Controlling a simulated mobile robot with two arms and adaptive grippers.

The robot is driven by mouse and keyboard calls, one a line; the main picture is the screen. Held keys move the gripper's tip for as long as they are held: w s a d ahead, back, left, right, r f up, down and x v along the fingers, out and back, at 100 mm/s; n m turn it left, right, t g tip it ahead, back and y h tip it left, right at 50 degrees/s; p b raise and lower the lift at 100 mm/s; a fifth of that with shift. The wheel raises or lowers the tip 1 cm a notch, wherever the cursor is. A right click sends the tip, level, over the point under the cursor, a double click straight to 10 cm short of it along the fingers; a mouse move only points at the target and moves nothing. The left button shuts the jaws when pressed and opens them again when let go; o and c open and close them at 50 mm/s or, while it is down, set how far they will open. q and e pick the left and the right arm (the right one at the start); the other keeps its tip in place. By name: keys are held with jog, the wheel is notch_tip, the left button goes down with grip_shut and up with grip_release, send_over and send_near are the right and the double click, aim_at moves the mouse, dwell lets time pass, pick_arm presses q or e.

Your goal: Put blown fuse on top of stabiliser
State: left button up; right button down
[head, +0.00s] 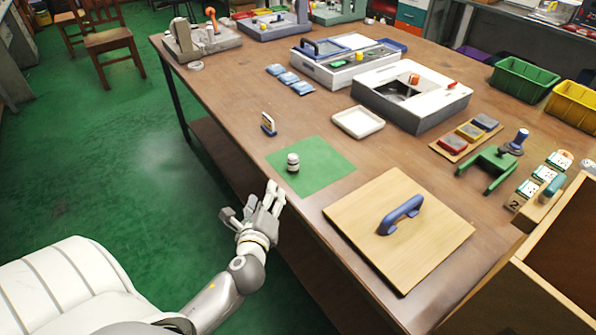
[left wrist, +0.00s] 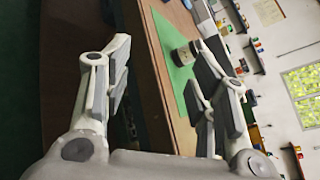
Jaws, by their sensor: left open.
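I cannot tell which thing is the stabiliser; grey-white equipment boxes (head: 428,118) stand farther back on the table. My left gripper (head: 274,192) is open and empty, beside the table edge and short of the cylinder. Its spread fingers show in the left wrist view (left wrist: 160,75). My right gripper is not in view.
A wooden board with a blue handle (head: 401,214) lies right of the mat. A white tray (head: 358,123), a small blue-framed upright piece (head: 268,124) and blue packets (head: 290,79) lie behind it. A green bracket (head: 488,170) and green bin (head: 522,80) are at right.

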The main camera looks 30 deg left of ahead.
aim_at(291, 161)
pick_arm(q)
jog(key=w+m+t+h, duration=0.1)
jog(key=w+m, duration=0.2)
jog(key=w+r+m+t+h, duration=0.1)
jog(key=w+m, duration=0.2)
jog(key=m, duration=0.1)
jog(key=w+r+m+t, duration=0.1)
jog(key=w+m, duration=0.2)
jog(key=m, duration=0.1)
jog(key=shift+w+d+h+p, duration=0.1)
jog(key=shift+w+h+p, duration=0.25)
jog(key=shift+w+h, duration=0.05)
jog(key=shift+w+a, duration=0.25)
jog(key=shift+w, duration=0.25)
jog(key=x, duration=0.4)
jog(key=shift+a, duration=0.15)
jog(key=shift+r, duration=0.1)
grip_shut()
